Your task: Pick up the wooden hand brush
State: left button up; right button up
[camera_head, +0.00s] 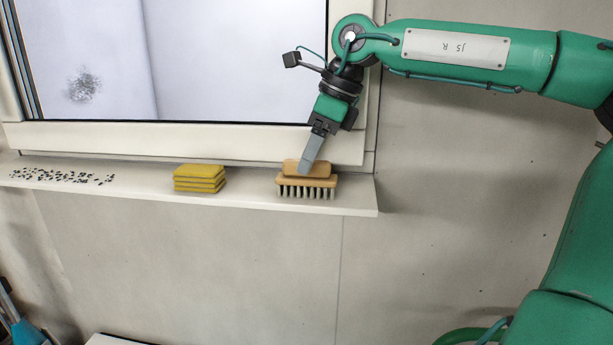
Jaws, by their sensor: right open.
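The wooden hand brush (318,184) stands bristles down near the right end of a white window sill. It has a tan wooden body, a raised wooden grip on top and dark bristles. My right gripper (308,168) reaches down to it from above, with its grey finger in front of the brush's grip. The jaws are open, and the far finger is hidden. I cannot tell whether the finger touches the wood. My left gripper is not in view.
The white sill (250,198) runs under a window (230,60). A stack of yellow sponges (199,178) sits left of the brush, with a gap between. Small dark bits (62,176) are scattered at the sill's left. The sill is bare right of the brush.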

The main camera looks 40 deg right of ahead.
jog(key=p+x, duration=0.1)
jog(key=x, duration=0.2)
jog(key=shift+w+f+p, duration=0.1)
jog(key=shift+f+p, duration=0.05)
jog(key=shift+p, duration=0.2)
jog(key=shift+w+f, duration=0.2)
jog(key=shift+f, duration=0.2)
jog(key=c, duration=1.1)
jog(key=shift+s+a+r+b, duration=0.15)
jog(key=shift+r+b, duration=0.25)
jog(key=shift+b, duration=0.4)
notch_tip(320, 180, up, 6)
jog(key=shift+r+b, duration=0.1)
jog(key=shift+b, duration=1)
jog(key=s+a+b, duration=0.6)
jog(key=s+a, duration=0.6)
jog(key=a, duration=0.3)
jog(key=shift+s+a+b, duration=0.15)
jog(key=shift+a+b, duration=0.05)
jog(key=shift+b, duration=0.15)
